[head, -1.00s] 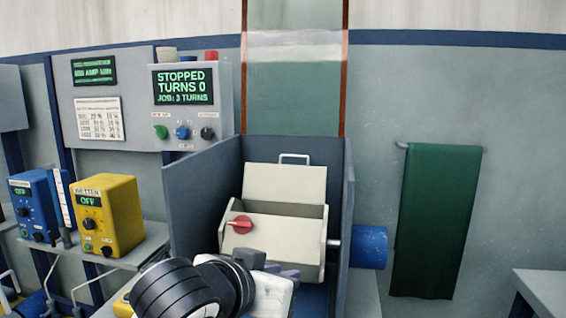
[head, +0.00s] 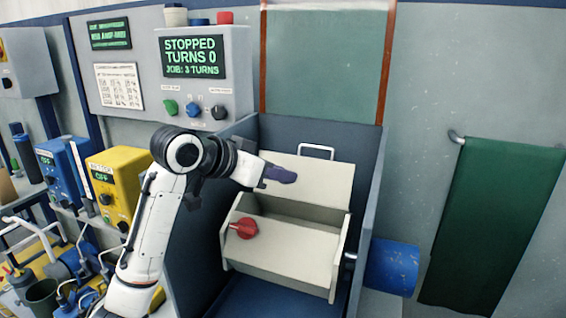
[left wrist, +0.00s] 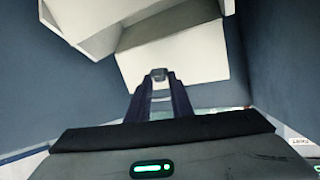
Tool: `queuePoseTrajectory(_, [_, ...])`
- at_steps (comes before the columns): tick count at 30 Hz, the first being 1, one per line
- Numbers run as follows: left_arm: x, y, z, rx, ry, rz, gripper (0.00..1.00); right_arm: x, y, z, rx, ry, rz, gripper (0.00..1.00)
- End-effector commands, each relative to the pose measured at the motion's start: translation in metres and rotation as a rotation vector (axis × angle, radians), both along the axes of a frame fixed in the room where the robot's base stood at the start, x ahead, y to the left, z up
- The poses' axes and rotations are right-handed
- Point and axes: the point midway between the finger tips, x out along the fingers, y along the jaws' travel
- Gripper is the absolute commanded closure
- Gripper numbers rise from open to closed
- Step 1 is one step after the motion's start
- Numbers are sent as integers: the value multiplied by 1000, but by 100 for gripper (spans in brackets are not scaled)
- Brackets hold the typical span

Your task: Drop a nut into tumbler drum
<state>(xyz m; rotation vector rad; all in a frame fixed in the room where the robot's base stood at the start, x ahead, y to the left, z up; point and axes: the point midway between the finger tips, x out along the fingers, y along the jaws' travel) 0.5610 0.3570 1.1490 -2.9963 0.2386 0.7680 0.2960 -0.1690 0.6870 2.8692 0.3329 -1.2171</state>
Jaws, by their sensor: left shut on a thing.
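The tumbler drum (head: 280,258) is a cream box with a red knob (head: 244,228) on its front, sitting in a dark blue housing. Its top is open, and the cream lid (head: 325,186) stands raised behind the opening. My left gripper (head: 284,176) is in front of the lid, above the drum opening in the head view. In the left wrist view, its fingers are shut on a small grey nut (left wrist: 159,74) at their tips, with the pale lid (left wrist: 180,50) beyond. The nut is too small to make out in the head view. My right gripper is not in view.
The housing walls (head: 365,190) rise close on both sides of the drum. A control panel reading STOPPED, TURNS 0 (head: 192,57) is behind at left. Yellow (head: 118,180) and blue boxes stand left. A blue cylinder (head: 392,265) and green cloth (head: 490,225) are right.

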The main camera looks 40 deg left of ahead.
Motion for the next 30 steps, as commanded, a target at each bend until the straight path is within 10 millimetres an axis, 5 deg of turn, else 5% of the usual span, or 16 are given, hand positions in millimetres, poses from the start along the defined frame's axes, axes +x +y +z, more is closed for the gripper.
queuePoseTrajectory(9, [0, -1, -35, -2, 0, 1, 100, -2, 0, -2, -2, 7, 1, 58])
queuePoseTrajectory(22, [0, 0, -42, 0, -1, 2, 100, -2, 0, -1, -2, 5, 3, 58])
queuePoseTrajectory(23, [0, 0, -42, 0, -1, 2, 75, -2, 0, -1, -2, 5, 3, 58])
queuePoseTrajectory(24, [0, 0, -42, 0, -1, 2, 69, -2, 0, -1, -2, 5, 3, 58])
queuePoseTrajectory(26, [0, 0, -42, -1, -1, 1, 58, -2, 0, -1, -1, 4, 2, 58])
queuePoseTrajectory(30, [0, 0, -42, -1, -1, 1, 58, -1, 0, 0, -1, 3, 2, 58])
